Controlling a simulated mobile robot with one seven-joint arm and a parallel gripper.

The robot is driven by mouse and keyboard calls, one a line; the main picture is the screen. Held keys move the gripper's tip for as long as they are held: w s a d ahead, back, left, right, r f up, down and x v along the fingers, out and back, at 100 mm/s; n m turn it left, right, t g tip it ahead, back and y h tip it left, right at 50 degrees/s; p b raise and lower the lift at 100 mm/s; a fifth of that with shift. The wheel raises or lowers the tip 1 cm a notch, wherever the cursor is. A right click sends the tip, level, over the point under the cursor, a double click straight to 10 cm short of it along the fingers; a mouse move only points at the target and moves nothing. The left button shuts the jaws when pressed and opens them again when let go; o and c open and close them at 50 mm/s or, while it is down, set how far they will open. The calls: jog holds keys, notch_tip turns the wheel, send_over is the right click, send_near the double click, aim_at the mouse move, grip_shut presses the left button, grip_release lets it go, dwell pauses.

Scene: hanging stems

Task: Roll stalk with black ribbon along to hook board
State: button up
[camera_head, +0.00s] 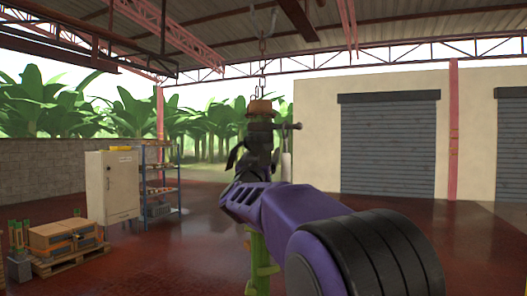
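A stalk hangs upright on a chain near the middle of the head view. Its brown top end (260,106) shows just above my gripper (259,133). A green lower length of stalk (259,262) shows below my purple arm. My dark gripper is at the stalk's upper part, seen from behind. My wrist and arm hide the middle of the stalk and the fingertips, so I cannot tell whether the gripper is closed around it. I cannot pick out a black ribbon against the dark gripper. No hook board can be made out.
The chain (262,70) runs up to the roof beams. A cream cabinet (112,186), a blue shelf rack (160,185) and a pallet with boxes (66,243) stand at left. Grey roller shutters (388,148) are at right. The red floor between is open.

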jog(key=shift+w+d+r, duration=0.1)
jog(key=shift+w+r, duration=0.05)
jog(key=shift+w, duration=0.15)
jog(key=shift+c, duration=0.2)
grip_shut()
